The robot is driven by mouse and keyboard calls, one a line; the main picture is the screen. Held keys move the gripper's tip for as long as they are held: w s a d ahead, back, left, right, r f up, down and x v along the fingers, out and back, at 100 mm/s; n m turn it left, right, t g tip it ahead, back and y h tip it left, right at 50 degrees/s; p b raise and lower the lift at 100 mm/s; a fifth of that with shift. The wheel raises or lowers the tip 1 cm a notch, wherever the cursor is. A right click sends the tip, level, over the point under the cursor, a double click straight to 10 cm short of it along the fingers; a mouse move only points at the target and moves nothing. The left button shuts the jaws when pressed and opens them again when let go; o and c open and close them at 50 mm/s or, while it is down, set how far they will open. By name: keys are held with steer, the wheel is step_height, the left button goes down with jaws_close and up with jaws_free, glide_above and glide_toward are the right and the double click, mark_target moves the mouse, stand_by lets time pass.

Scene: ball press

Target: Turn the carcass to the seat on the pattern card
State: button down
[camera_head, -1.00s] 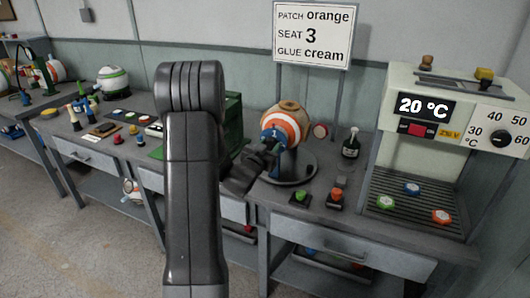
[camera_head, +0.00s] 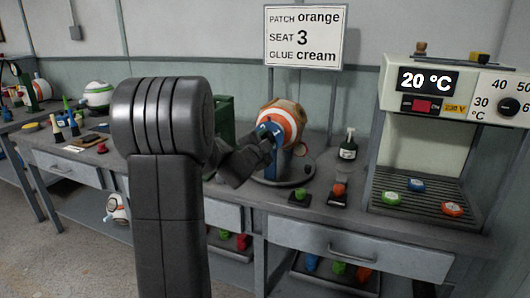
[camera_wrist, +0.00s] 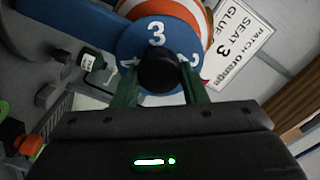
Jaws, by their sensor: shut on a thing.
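The carcass (camera_head: 287,112) is a ball with orange, white and tan bands, held on a blue stand with a round dark base. A blue numbered disc (camera_wrist: 150,33) is on its near side; in the wrist view 3 is at the top, 4 at left and 2 at right. My gripper (camera_wrist: 160,88) has its green fingers shut on the black knob (camera_wrist: 158,69) at the disc's centre. In the head view a 1 shows on the disc and my gripper (camera_head: 264,143) partly covers it. The pattern card (camera_head: 305,37) reads patch orange, seat 3, glue cream.
A dark bottle (camera_head: 348,146) stands right of the carcass. Green (camera_head: 299,195) and red (camera_head: 338,191) buttons sit in front. The heater (camera_head: 430,100) at right reads 20 °C, with several coloured pucks on its rack. A green box (camera_head: 224,116) stands behind my arm.

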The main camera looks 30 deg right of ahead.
steer(key=m+b, duration=0.4)
steer(key=m, duration=0.4)
steer(key=m+b, duration=0.5)
steer(key=m, duration=0.3)
steer(key=m+b, duration=0.5)
steer(key=m, duration=0.3)
steer(key=shift+f, duration=0.4)
steer(key=shift+w+a+m, duration=0.1)
steer(key=shift+m, duration=0.2)
steer(key=c, duration=0.9)
jaws_free()
steer(key=shift+o, duration=0.2)
steer(key=shift+a+r, duration=0.1)
